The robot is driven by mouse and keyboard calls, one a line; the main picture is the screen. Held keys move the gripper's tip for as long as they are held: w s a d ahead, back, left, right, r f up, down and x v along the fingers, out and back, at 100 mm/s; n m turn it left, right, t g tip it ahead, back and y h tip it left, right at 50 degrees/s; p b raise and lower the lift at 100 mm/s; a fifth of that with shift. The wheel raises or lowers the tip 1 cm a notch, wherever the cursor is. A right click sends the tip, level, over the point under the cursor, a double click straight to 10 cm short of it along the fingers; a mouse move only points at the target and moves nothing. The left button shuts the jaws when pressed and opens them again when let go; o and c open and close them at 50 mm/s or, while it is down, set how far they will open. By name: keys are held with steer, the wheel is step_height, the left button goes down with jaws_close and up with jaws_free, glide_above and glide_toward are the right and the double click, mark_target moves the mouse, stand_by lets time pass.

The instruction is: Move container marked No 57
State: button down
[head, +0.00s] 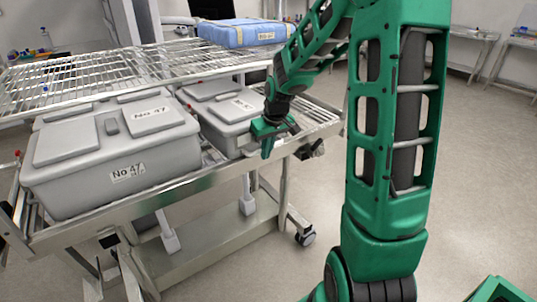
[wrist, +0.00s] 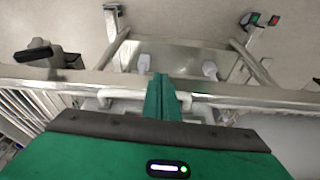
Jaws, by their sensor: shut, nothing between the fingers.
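A large grey lidded container (head: 110,150) marked "No 47" sits on the left of the cart's lower rack. A smaller grey lidded container (head: 222,112) sits to its right; its label is too small to read, so I cannot tell whether it is No 57. My gripper (head: 267,152) is shut and empty, pointing down by the cart's front rail, at the right front of the smaller container. In the wrist view my gripper's fingers (wrist: 160,97) are together over the rail, with pale bent pieces beside them.
The steel cart (head: 215,232) stands on castors. Its upper wire rack (head: 90,75) lies over the containers' rear part. A blue package (head: 240,32) rests at that rack's far right. Open floor (head: 480,180) lies to the right, with wall tables beyond.

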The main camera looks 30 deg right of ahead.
steer(key=shift+w, duration=0.25)
steer(key=shift+w, duration=1.6)
